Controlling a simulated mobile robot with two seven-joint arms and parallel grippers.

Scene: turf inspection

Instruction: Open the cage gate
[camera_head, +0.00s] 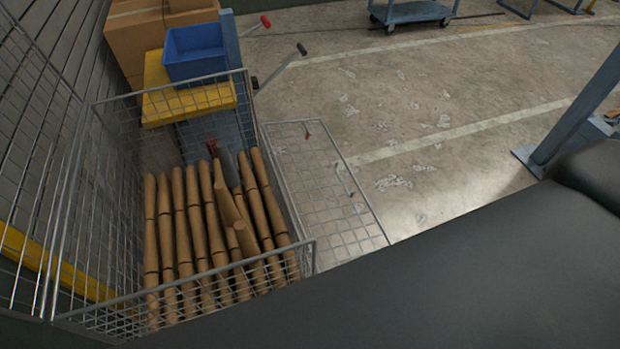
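A wire mesh cage (100,130) stands at the left, holding several long tan, bamboo-like poles (195,220). A framed mesh panel (335,205), which looks like the cage gate, is on the cage's right side. It shows against the bare floor to the right of the poles. A small handle-like bar (347,180) is near its middle and a small red piece (307,135) is near its far end. I cannot tell for sure whether the panel is latched or swung out. Neither of my grippers is in view.
A blue bin (195,52) on a yellow platform (190,102) and cardboard boxes (135,35) stand behind the cage. Levers with red (265,21) and black (301,49) knobs stick out there. A blue post (580,110) stands right. A blue cart (410,12) is far back. Open floor lies between.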

